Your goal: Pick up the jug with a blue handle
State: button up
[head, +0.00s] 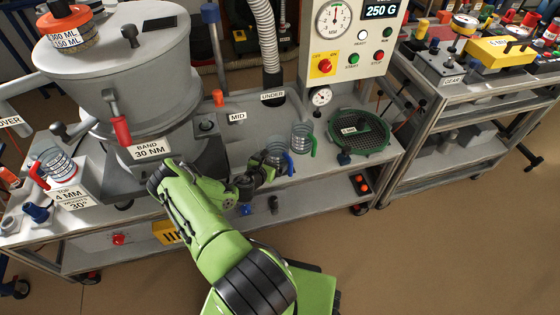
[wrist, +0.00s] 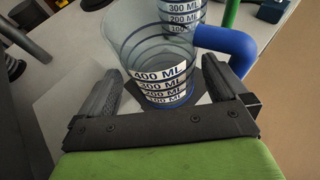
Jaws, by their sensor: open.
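The jug with a blue handle (wrist: 150,50) is clear, with a white scale reading up to 400 ML. In the wrist view it stands between the two fingers of my gripper (wrist: 162,70), with its blue handle beyond the right finger. The fingers are open, one on each side; whether they touch the wall I cannot tell. In the head view the jug (head: 276,152) stands on the bench top, and my gripper (head: 264,172) is at its near side, partly hiding it.
A clear jug with a green handle (head: 302,138) stands close behind, to the right. A green-rimmed sieve (head: 358,133) lies further right. A red-handled jug (head: 58,165) stands at the far left. The large grey vessel (head: 120,60) rises left of my arm.

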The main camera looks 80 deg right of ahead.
jog(key=x, duration=0.4)
jog(key=shift+f+b, duration=0.1)
jog(key=shift+b, duration=0.3)
jog(key=c, duration=0.9)
jog(key=shift+o, duration=0.2)
